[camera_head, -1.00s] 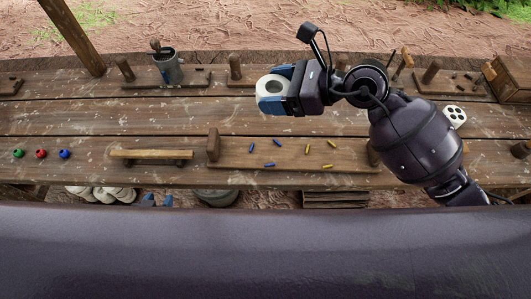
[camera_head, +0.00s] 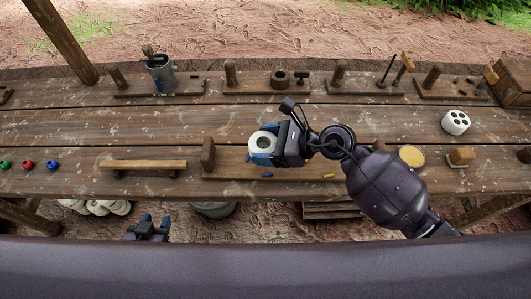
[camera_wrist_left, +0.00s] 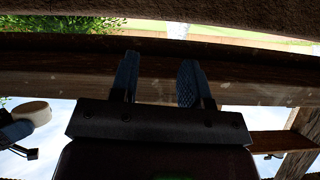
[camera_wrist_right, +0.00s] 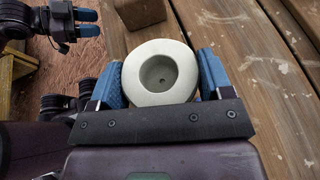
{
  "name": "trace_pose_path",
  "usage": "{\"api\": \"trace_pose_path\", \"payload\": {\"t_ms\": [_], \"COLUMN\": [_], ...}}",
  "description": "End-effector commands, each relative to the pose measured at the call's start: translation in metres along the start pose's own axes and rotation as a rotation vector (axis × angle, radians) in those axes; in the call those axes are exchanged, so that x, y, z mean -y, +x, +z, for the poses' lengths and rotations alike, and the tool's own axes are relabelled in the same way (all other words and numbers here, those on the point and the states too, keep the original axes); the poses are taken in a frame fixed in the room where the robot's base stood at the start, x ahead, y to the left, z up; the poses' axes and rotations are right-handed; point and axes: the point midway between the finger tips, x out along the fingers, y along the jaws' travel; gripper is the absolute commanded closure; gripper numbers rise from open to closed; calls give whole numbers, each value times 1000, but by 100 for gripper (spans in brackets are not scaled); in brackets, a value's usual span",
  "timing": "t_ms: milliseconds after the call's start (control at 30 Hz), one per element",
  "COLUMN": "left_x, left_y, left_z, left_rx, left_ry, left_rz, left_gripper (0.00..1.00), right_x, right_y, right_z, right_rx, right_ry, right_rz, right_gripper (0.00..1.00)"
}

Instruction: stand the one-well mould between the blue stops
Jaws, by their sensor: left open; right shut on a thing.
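The one-well mould (camera_head: 263,142) is a pale round block with a single round hollow, facing up. My right gripper (camera_head: 262,146) is shut on it, with one blue finger on each side in the right wrist view (camera_wrist_right: 160,88). It is held over the wooden board with an end post (camera_head: 225,168). A blue stop (camera_head: 267,175) shows at the board's front; the other blue ones are hidden by the gripper and mould. A yellow stop (camera_head: 328,176) lies further right. My left gripper (camera_head: 150,226) is open and empty, below the bench's front edge.
A raised wooden bar (camera_head: 143,165) is left of the board, with coloured balls (camera_head: 27,164) beyond. Posts and a metal cup (camera_head: 160,75) line the back.

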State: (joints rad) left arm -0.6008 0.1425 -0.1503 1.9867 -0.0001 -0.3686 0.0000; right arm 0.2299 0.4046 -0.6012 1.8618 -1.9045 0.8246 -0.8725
Motion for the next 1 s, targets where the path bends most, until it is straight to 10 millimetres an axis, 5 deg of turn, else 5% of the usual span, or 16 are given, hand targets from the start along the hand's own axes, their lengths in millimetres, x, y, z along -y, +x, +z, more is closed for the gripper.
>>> {"api": "trace_pose_path", "payload": {"t_ms": [400, 867, 900, 1000], "left_x": [-1, -2, -2, -2], "left_y": [3, 8, 8, 8], "left_z": [5, -1, -1, 0], "left_rx": [3, -11, -11, -9], "left_ry": [0, 3, 3, 3], "left_rz": [1, 4, 4, 4], "left_gripper": [57, 57, 57, 57], "right_x": [0, 0, 0, 0], "right_y": [17, 19, 19, 18], "right_z": [-40, -45, -45, -45], "right_rx": [1, 1, 0, 0], "right_ry": [2, -1, 0, -1], "right_rz": [-1, -1, -1, -1], "right_gripper": [57, 57, 24, 9]}}
